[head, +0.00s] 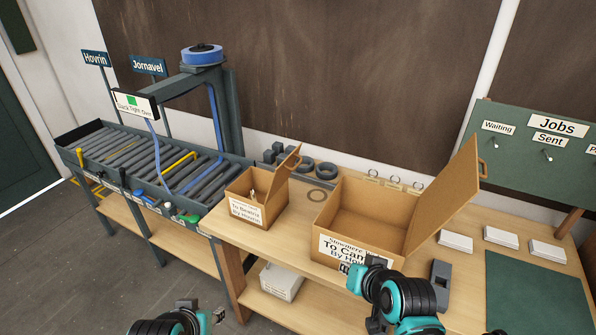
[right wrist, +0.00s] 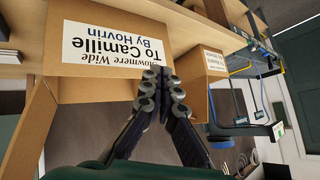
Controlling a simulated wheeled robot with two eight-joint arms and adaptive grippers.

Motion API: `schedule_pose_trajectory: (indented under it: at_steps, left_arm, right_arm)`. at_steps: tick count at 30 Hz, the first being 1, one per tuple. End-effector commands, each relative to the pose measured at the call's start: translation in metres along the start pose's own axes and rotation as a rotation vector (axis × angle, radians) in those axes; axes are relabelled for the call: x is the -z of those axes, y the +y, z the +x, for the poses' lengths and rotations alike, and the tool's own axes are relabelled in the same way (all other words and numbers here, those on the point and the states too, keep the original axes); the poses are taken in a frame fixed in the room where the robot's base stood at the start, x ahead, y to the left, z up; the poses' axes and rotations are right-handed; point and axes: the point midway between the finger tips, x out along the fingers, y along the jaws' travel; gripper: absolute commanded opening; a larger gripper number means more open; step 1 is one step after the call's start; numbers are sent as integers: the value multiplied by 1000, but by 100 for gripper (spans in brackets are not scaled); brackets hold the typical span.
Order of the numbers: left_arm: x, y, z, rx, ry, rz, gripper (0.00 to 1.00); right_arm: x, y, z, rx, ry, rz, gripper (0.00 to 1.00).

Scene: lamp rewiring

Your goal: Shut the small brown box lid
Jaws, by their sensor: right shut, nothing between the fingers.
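The small brown box (head: 238,218) stands on the bench with its lid (head: 285,164) open, raised and tilted on its right side. Something pale shows inside it, too small to make out. The small box also shows in the right wrist view (right wrist: 193,78), beyond the larger box. My right gripper (head: 346,268) is in front of the larger brown box, right of and nearer than the small box. Its fingers are shut and empty in the right wrist view (right wrist: 158,73). My left gripper (head: 215,316) is partly in frame at the bottom; its fingers are not clear.
The larger brown box (head: 335,252), labelled "To Camille", stands open right of the small box, its lid (head: 445,195) leaning right. Black rings (head: 326,169) lie behind the boxes. A roller conveyor (head: 150,160) stands left. White cards and a green mat (head: 540,290) lie right.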

Motion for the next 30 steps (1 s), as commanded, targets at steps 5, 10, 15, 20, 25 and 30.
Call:
schedule_pose_trajectory:
  at_steps: [5,10,15,20,25,30]
  left_arm:
    - [0,0,0,0,0,0,37]
    - [0,0,0,0,0,0,37]
    - [0,0,0,0,0,0,37]
    - [-2,0,3,0,0,0,37]
    - [-8,0,11,0,0,0,37]
    - [-14,0,20,0,0,0,37]
  right_arm:
    - [95,-51,42,222,179,391,0]
    - [159,-66,71,383,294,717,0]
    - [187,-66,85,460,346,886,0]
    - [194,-67,94,474,355,916,0]
    - [206,-74,119,473,353,913,0]
    - [224,-83,151,472,353,911,0]
